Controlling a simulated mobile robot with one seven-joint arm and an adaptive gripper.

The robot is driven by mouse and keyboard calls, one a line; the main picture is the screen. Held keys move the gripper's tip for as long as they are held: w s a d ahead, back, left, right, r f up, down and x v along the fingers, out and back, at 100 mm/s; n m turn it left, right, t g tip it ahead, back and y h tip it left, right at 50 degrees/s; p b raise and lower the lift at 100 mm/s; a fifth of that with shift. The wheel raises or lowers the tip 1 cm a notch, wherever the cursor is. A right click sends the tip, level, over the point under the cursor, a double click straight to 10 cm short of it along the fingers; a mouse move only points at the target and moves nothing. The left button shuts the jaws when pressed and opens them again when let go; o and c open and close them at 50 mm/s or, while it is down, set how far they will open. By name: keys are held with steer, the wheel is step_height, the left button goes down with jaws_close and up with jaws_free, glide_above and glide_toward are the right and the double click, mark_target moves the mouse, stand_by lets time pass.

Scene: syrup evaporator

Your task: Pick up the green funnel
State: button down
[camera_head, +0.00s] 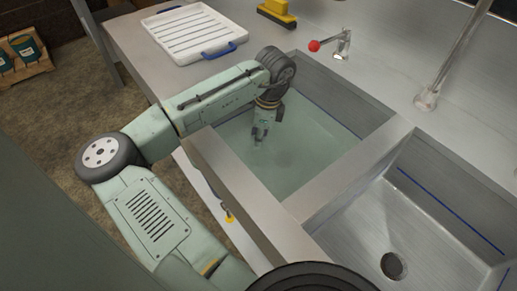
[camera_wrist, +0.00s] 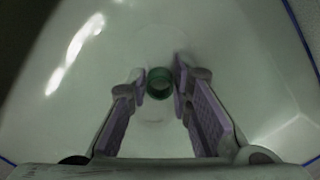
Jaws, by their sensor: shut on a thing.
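A small green ring shape, the visible part of the green funnel (camera_wrist: 160,88), sits between the fingertips in the wrist view. My gripper (camera_wrist: 158,78) is shut on it, with a lilac-padded finger on each side. In the head view my gripper (camera_head: 258,143) points down into the left sink basin (camera_head: 232,150), which holds greenish, cloudy liquid. The funnel cannot be made out in the head view. How far it is above the basin floor is unclear.
An empty steel basin (camera_head: 440,245) with a drain is at right, past a steel divider (camera_head: 350,165). A red-knobbed tap (camera_head: 340,43) stands behind. A white rack (camera_head: 190,32) with blue handles and a yellow-and-black tool (camera_head: 276,12) lie on the counter.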

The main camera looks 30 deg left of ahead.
steer(key=shift+r, duration=0.1)
step_height(320, 180, up, 10)
steer(key=shift+f+b, duration=0.1)
steer(key=shift+b, duration=0.8)
step_height(320, 180, up, 18)
steer(key=p, duration=0.7)
stand_by(0.4)
